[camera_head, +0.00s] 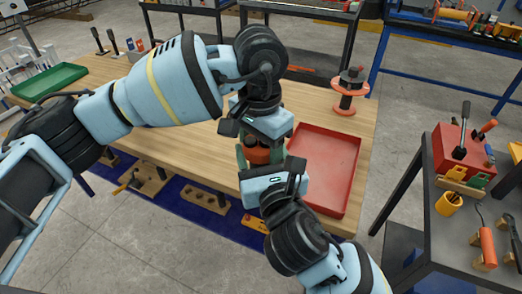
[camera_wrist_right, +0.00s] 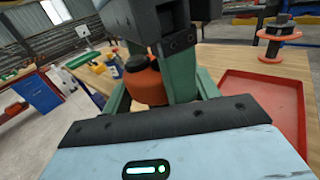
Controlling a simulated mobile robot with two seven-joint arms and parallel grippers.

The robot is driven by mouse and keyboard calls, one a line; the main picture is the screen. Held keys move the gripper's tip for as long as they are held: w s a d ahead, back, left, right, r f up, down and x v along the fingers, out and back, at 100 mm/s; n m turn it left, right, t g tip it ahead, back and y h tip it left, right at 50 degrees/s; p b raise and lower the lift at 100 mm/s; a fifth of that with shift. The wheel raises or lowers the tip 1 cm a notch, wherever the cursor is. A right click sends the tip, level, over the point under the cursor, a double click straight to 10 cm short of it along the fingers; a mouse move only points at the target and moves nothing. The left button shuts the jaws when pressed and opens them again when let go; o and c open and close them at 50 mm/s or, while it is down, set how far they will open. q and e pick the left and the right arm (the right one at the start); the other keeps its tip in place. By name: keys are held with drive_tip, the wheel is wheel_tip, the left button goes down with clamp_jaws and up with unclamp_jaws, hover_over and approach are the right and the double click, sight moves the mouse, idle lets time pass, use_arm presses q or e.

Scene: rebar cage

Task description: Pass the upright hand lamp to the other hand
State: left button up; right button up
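The hand lamp, an orange-red body (camera_head: 258,154) with a black cap, is upright between my two grippers, above the table's front edge. In the right wrist view, its orange body and black cap (camera_wrist_right: 144,82) show ahead of my right gripper. My left gripper (camera_head: 260,137) comes down from above and is shut on the lamp; one green finger is against its right side and the other is hidden. My right gripper (camera_wrist_right: 162,92) reaches in from below, its green fingers spread on either side of the lamp and the left finger. Contact there cannot be told.
A red tray (camera_head: 338,150) lies right of the grippers on the wooden table (camera_head: 190,138). An orange spool stand (camera_head: 350,90) is behind it. A green tray (camera_head: 48,82) lies far left. A side table at right carries a red box (camera_head: 455,150) and tools.

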drive_tip(key=shift+c, duration=1.1)
drive_tip(key=o, duration=1.1)
drive_tip(key=shift+c, duration=0.2)
drive_tip(key=v, duration=1.2)
